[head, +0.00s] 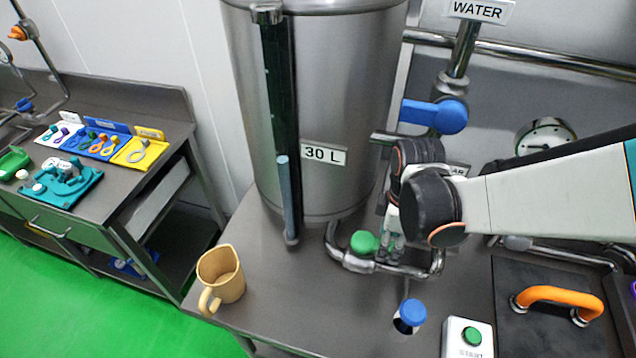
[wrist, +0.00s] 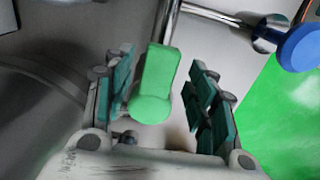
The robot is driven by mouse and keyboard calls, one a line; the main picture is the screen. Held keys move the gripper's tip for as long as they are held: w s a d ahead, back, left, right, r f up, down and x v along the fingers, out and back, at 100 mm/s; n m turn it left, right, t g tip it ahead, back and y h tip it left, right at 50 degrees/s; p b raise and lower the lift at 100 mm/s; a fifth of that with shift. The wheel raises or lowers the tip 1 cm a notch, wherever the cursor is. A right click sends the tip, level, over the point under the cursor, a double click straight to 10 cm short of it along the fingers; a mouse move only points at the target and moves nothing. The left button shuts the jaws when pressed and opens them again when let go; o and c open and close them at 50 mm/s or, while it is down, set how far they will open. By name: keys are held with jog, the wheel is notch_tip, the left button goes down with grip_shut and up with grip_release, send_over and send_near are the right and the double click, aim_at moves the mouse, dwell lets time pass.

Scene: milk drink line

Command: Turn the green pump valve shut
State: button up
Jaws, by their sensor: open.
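The green pump valve (head: 364,243) sits on the steel pipe at the foot of the 30 L tank. In the wrist view the green valve handle (wrist: 156,82) shows as a flat lever with a rounded end, lying between my fingers. My gripper (head: 390,240) is just right of the valve in the head view, its fingers low by the pipe. In the wrist view my gripper (wrist: 160,100) is open, with one finger on each side of the handle and visible gaps. The head view shows only part of the handle.
The steel tank (head: 330,110) stands behind the valve. A blue valve (head: 435,115) is above on the water pipe. A yellow jug (head: 220,275) stands left.

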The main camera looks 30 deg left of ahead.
jog(key=shift+f, duration=0.55)
grip_shut()
